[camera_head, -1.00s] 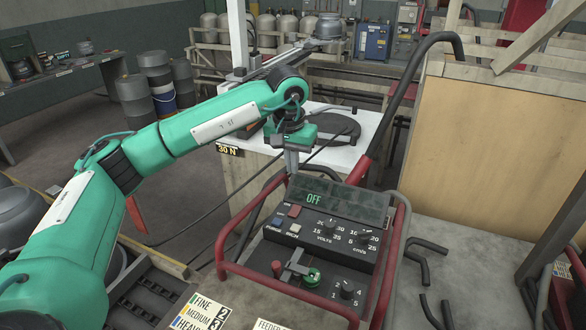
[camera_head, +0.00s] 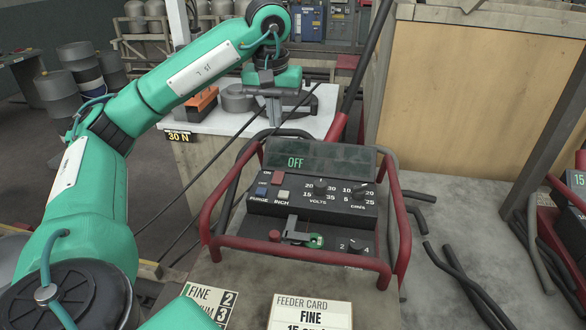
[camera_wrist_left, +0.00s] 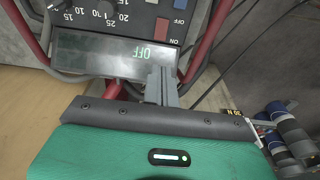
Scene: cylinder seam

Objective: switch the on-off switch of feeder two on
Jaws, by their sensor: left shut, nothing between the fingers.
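A wire feeder (camera_head: 345,205) with a dark control panel stands in a red tube frame on the bench. Its green display (camera_head: 295,161) reads OFF. The red on-off switch (camera_head: 278,179) is at the panel's upper left, with an ON label beside it. It also shows in the left wrist view (camera_wrist_left: 162,25), with ON and OFF labels. No feeder number is readable. My left gripper (camera_head: 273,121) is shut and empty, pointing down just beyond the display's top edge. In the left wrist view its fingers (camera_wrist_left: 160,76) overlap the display's edge. My right gripper is out of view.
Blue PURGE (camera_head: 262,190) and pale INCH (camera_head: 282,194) buttons sit close below the switch. The red tube frame (camera_head: 206,215) surrounds the panel. Part of another red-framed unit (camera_head: 575,180) shows at the right edge. Dark rods (camera_head: 465,285) lie on the bench between them.

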